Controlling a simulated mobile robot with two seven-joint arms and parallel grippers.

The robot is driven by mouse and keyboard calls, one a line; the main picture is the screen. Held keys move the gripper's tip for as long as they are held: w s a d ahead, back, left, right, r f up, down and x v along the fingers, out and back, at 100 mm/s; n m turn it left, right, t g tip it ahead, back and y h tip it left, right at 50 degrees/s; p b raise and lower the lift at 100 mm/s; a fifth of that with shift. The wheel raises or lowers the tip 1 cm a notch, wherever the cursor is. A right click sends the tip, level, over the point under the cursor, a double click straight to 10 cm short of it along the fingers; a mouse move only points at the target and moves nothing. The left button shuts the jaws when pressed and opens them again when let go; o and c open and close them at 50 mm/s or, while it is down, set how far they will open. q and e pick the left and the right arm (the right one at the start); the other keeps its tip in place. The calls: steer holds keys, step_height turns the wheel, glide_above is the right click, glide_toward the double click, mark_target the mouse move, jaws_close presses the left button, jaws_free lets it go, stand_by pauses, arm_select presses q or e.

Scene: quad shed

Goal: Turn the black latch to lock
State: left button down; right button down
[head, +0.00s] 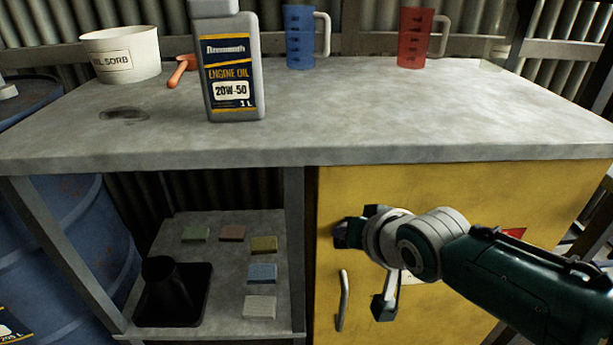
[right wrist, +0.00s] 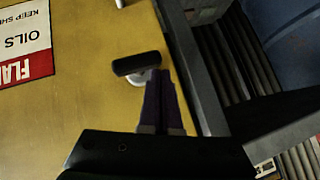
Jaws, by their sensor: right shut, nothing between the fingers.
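The black latch (right wrist: 140,63) is a short dark bar on a pale round base on the yellow cabinet door (head: 470,185). In the right wrist view it lies nearly level across the picture, crosswise to the door edge. My right gripper (right wrist: 164,76) is shut and empty, its dark fingers close beside the latch's right end in that view. I cannot tell whether they touch it. In the head view my right gripper (head: 342,234) is at the door's upper left, and I cannot make out the latch apart from it. My left gripper is out of view.
A silver door handle (head: 343,300) is below my right gripper. A red and white sign (right wrist: 24,45) is on the door. The worktop (head: 330,115) overhangs above, holding an oil bottle (head: 230,70) and jugs. An open shelf (head: 225,285) with several blocks is to the left.

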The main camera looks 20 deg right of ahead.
steer(key=shift+r, duration=0.1)
steer(key=s+a+r+p, duration=0.2)
steer(key=s+r+p, duration=0.4)
steer(key=r+p, duration=0.4)
steer(key=shift+s+r, duration=0.4)
steer(key=shift+r, duration=0.05)
steer(key=shift+a, duration=0.1)
steer(key=s+r+n+g+p, duration=0.65)
steer(key=s+r+p, duration=0.35)
steer(key=s+r, duration=1)
step_height(320, 180, up, 35)
steer(key=p, duration=3.6)
steer(key=shift+s+a+r+n+p, duration=0.15)
steer(key=shift+s+r+n+p, duration=0.05)
steer(key=shift+s+n+p, duration=0.2)
